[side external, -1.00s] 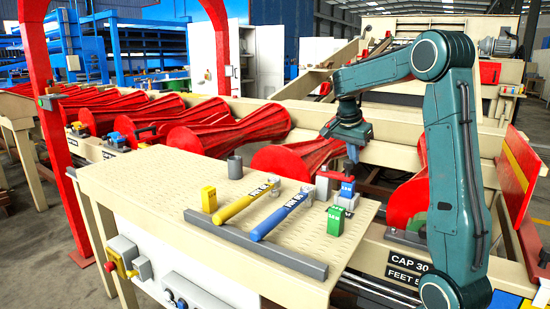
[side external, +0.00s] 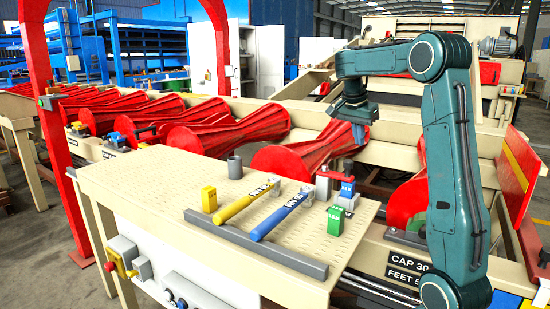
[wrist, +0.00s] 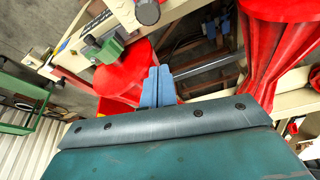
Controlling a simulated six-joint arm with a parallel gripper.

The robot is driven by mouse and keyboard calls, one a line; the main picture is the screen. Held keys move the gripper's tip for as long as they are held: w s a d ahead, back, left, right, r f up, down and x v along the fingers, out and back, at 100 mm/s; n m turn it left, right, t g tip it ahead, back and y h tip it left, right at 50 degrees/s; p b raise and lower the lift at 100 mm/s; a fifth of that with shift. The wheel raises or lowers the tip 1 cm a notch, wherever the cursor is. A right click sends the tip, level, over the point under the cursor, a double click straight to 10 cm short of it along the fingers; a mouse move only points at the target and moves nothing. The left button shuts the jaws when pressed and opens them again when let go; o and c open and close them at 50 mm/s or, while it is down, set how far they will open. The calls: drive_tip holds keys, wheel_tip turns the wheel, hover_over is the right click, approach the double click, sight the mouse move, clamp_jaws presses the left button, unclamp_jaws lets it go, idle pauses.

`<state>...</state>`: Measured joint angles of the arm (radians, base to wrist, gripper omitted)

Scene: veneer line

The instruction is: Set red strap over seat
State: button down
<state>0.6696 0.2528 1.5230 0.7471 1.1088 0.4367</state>
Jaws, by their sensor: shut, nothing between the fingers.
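A small red strap (side external: 336,176) runs from a red-and-white post toward a blue block (side external: 347,190) at the right end of the tan table. I take the blue block to be the seat, but the label is too small to read. The strap's far end seems to lie at the block's top; whether it touches cannot be told. My gripper (side external: 359,141) is above and slightly right of the strap, clear of it. In the wrist view my gripper (wrist: 158,72) has its two blue-grey fingers together and empty. The strap is not identifiable there.
The tan table (side external: 130,185) holds a yellow-handled tool (side external: 245,202), a blue-handled tool (side external: 280,217), a yellow block (side external: 209,199), a green block (side external: 335,221), a grey cup (side external: 235,167) and a grey rail (side external: 255,245). Red rollers (side external: 290,162) stand behind it.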

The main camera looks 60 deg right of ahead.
drive_tip(key=shift+v, duration=2.3)
drive_tip(key=shift+a, duration=0.1)
drive_tip(key=s+a+n+t, duration=0.2)
drive_tip(key=a+n+t, duration=0.2)
drive_tip(key=a+n, duration=1.05)
drive_tip(key=s+a+f+n+t+y, duration=0.1)
drive_tip(key=s+a+f+n, duration=0.2)
drive_tip(key=a, duration=0.6)
drive_tip(key=s+a+f+n+t+y, duration=0.1)
drive_tip(key=s+a+f, duration=0.4)
drive_tip(key=a, duration=0.5)
drive_tip(key=shift+s+a+f+n+t+y, duration=0.35)
drive_tip(key=shift+s+n+y, duration=0.2)
drive_tip(key=shift+n+y, duration=0.45)
